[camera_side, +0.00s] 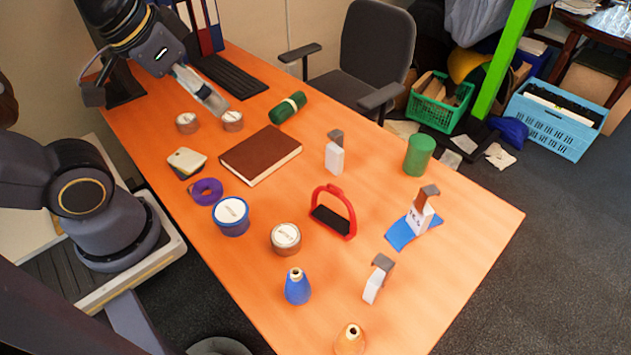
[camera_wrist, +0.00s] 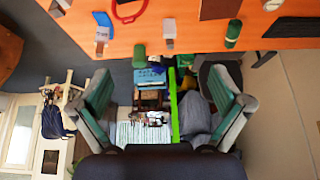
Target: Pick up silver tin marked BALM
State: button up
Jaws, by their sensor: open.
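A brown book (camera_side: 260,155), green roll (camera_side: 288,107), purple ring (camera_side: 206,191), blue-rimmed tub (camera_side: 231,216) and red stirrup (camera_side: 334,212) share the table.

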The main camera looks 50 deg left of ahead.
jog(key=w+a+r+m+t+y, duration=0.1)
jog(key=w+a+r+m, duration=0.15)
jog(key=w, duration=0.55)
jog(key=w+a+r+m+t, duration=0.1)
jog(key=w+a+r, duration=0.1)
jog(key=w+r, duration=0.35)
jog(key=w+a+f+y, duration=0.1)
jog(key=w+a+f, duration=0.4)
jog(key=w+a, duration=0.35)
jog(key=n+g, duration=0.4)
jog(key=n, duration=0.2)
send_over(231, 117)
jog(key=s+d, duration=0.2)
jog(key=s, duration=0.4)
notch_tip(231, 117, down, 26)
jog(key=x, duration=1.1)
jog(key=shift+w+d, duration=0.1)
jog(key=shift+d, duration=0.05)
jog(key=shift+w+x, duration=0.2)
jog(key=shift+x, duration=1.2)
jog(key=shift+w+x, duration=0.15)
jog(key=shift+x, duration=1.3)
jog(key=shift+d+r, duration=0.1)
